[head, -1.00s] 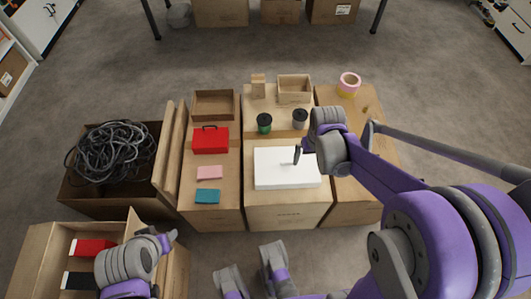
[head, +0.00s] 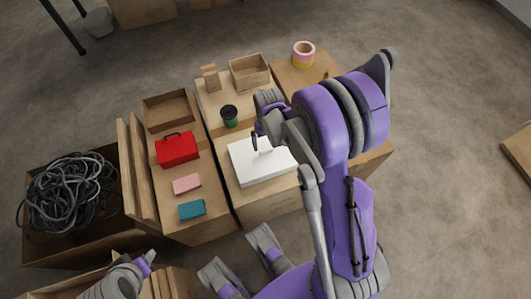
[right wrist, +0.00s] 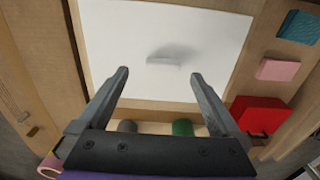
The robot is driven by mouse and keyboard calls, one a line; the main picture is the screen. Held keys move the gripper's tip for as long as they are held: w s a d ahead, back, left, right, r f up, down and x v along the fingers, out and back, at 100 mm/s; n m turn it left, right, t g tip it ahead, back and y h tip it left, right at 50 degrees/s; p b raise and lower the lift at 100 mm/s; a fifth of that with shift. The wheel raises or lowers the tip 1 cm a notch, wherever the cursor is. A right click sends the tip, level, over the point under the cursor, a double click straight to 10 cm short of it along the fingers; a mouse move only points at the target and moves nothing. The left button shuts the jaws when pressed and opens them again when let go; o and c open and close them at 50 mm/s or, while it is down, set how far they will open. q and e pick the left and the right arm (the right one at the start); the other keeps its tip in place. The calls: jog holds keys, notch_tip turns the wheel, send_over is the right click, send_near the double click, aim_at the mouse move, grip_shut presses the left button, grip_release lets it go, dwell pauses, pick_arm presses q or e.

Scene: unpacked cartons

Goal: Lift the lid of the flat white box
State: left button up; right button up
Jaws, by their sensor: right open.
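The flat white box (head: 258,168) lies on a carton, partly hidden behind my right arm. In the right wrist view its white lid (right wrist: 120,60) fills the middle, with a small pale raised handle (right wrist: 163,62) and a soft shadow around it. My right gripper (head: 258,143) is above the box. In the right wrist view the right gripper (right wrist: 159,76) is open and empty, its fingers wide on either side of the handle's line. I see no contact. My left gripper (head: 146,262) is at the lower left, away from the box; its fingers are unclear.
A red box (head: 177,150), a pink block (head: 187,184) and a teal block (head: 192,210) stand left of the white box. A green spool (head: 229,117), a wooden tray (head: 250,73) and a tape roll (head: 303,54) are behind. Cables (head: 68,190) fill a carton at left.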

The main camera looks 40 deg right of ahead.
aim_at(266, 149)
jog(key=f, duration=0.3)
jog(key=f+b, duration=0.1)
jog(key=shift+w+a+f, duration=0.2)
jog(key=shift+w+f, duration=0.05)
jog(key=shift+f, duration=0.15)
jog(key=shift+r, duration=0.1)
jog(key=c, duration=1.5)
notch_tip(266, 149, up, 10)
jog(key=shift+p, duration=1.25)
